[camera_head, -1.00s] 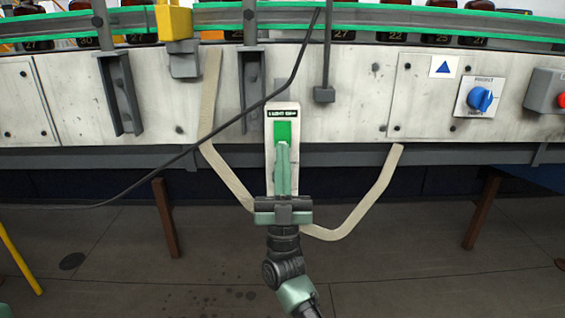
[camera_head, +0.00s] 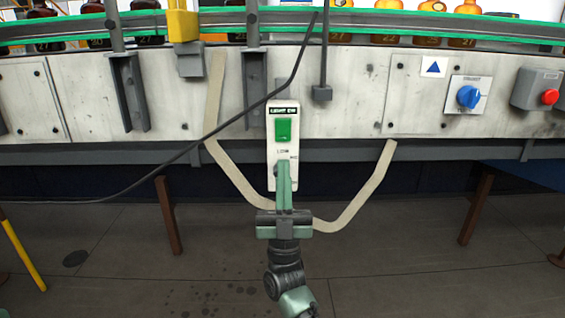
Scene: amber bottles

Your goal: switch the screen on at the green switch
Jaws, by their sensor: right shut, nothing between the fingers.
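The green switch (camera_head: 283,130) sits on the upper part of a pale upright plate (camera_head: 271,172), under a dark label that seems to read "LIGHT" and more. The switch is fully in sight. My right gripper (camera_head: 284,164) is shut and empty, its fingers pointing up at the lower part of the plate, below the green switch. The fingertips are apart from the switch in the picture; I cannot tell whether they touch the plate. They hide a part of the plate's lower half. My left gripper is not in view. No screen that I can make out is in view.
A blue knob (camera_head: 468,97) and a red button (camera_head: 550,97) on a grey box are at the right of the panel. A black cable (camera_head: 190,149) crosses the panel left of the plate. A conveyor with amber bottles (camera_head: 428,41) runs above. The floor below is open.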

